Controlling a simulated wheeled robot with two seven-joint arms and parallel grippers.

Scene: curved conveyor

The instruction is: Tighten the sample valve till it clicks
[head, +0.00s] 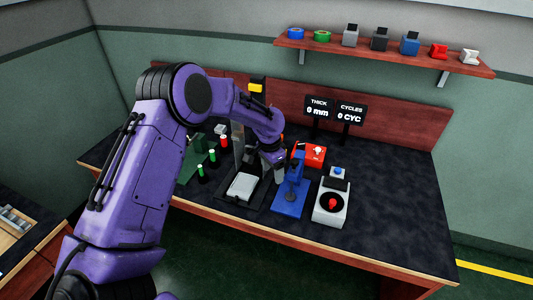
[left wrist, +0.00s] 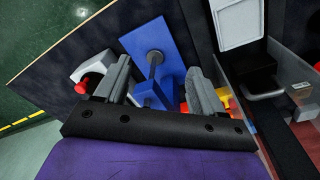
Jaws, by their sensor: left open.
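No part is labelled as the sample valve, so I cannot tell for sure which one it is. A blue fixture (head: 288,206) with an upright blue post and a dark round part stands near the table's front. My left gripper (head: 281,168) is just above and beside the blue post, pointing down. In the left wrist view the open fingers of the gripper (left wrist: 160,90) straddle the blue fixture (left wrist: 172,40), with its blue block between them. Whether they touch it is unclear. My right gripper is out of sight.
A white unit (head: 327,212) with a red button stands right of the fixture. Displays (head: 335,111) read 0 mm and 0 CYC. The table's right side is clear.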

